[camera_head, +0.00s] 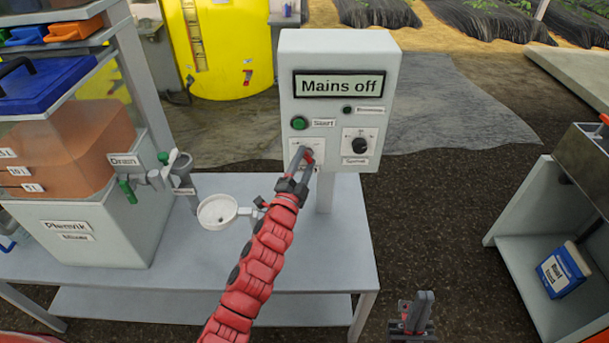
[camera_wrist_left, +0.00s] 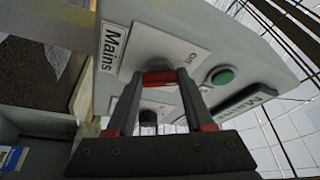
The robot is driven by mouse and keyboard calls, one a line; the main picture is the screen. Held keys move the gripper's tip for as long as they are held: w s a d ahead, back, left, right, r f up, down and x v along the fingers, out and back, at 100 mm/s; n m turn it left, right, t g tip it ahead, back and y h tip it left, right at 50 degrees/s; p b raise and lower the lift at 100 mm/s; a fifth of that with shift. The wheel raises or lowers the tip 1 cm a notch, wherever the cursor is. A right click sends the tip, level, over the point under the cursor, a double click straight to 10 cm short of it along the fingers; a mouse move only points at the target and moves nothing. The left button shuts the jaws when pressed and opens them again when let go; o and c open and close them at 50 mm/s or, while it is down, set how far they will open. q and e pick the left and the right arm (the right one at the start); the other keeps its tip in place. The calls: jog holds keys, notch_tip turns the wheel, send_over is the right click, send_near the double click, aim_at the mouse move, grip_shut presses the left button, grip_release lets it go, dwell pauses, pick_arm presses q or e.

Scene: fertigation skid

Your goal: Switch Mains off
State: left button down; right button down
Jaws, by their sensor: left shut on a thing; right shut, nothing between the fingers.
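The grey control box (camera_head: 340,105) stands on a post at the back of the bench, and its display (camera_head: 341,85) reads "Mains off". The red Mains switch handle (camera_head: 309,156) sits on a white plate low on the left of the box. My left gripper (camera_head: 303,158) is shut on this handle and partly hides it. In the left wrist view the red handle (camera_wrist_left: 160,78) lies between the fingertips, beside the "Mains" label (camera_wrist_left: 112,48). My right gripper (camera_head: 418,310) is shut and empty, low in the picture, right of the bench.
The box also carries a green Start button (camera_head: 299,123) and a black knob (camera_head: 359,146). A mixer tank (camera_head: 80,220) with a drain valve and a white funnel (camera_head: 217,211) stand on the bench to the left. A shelf with a blue container (camera_head: 563,270) is at right.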

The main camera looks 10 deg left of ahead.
pick_arm(q)
jog(key=n+b, duration=0.1)
jog(key=b, duration=0.1)
jog(key=n+t+y+b, duration=0.1)
jog(key=n, duration=0.1)
jog(key=shift+f+b, duration=0.35)
jog(key=shift+b, duration=0.05)
jog(key=shift+r+n+b, duration=0.15)
jog(key=shift+n+b, duration=0.35)
jog(key=shift+b, duration=0.1)
jog(key=shift+c, duration=1.4)
grip_release()
jog(key=shift+r, duration=0.1)
jog(key=shift+s, duration=0.1)
jog(key=b+v, duration=0.1)
jog(key=v, duration=1.6)
jog(key=shift+f, duration=0.2)
jog(key=shift+d, duration=0.1)
